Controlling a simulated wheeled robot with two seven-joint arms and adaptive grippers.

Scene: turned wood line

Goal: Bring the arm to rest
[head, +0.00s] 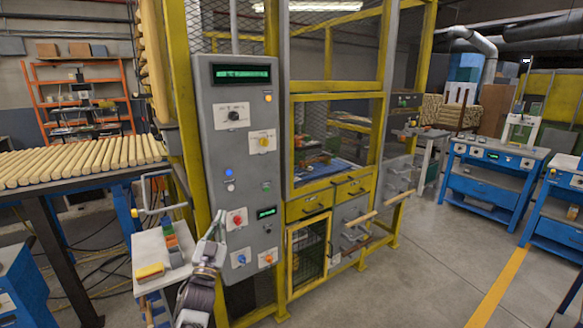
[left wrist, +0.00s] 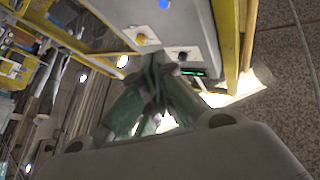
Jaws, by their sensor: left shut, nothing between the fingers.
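My left gripper (head: 218,222) is in the lower middle of the head view, in front of the lower part of a grey control panel (head: 237,155). Its fingers are shut, point up and hold nothing. I cannot tell whether the fingertips touch the panel. In the left wrist view the greenish fingers (left wrist: 155,75) come together in front of the panel face (left wrist: 197,30), which appears turned. My left arm comes up from the bottom edge of the head view. My right gripper is not in view.
A small side table (head: 150,240) with blocks stands just left of my gripper. A rack of wooden rods (head: 85,160) is at the left. A yellow-framed mesh cage (head: 335,90) adjoins the panel. Blue workbenches (head: 487,180) stand right; the floor (head: 420,260) between is clear.

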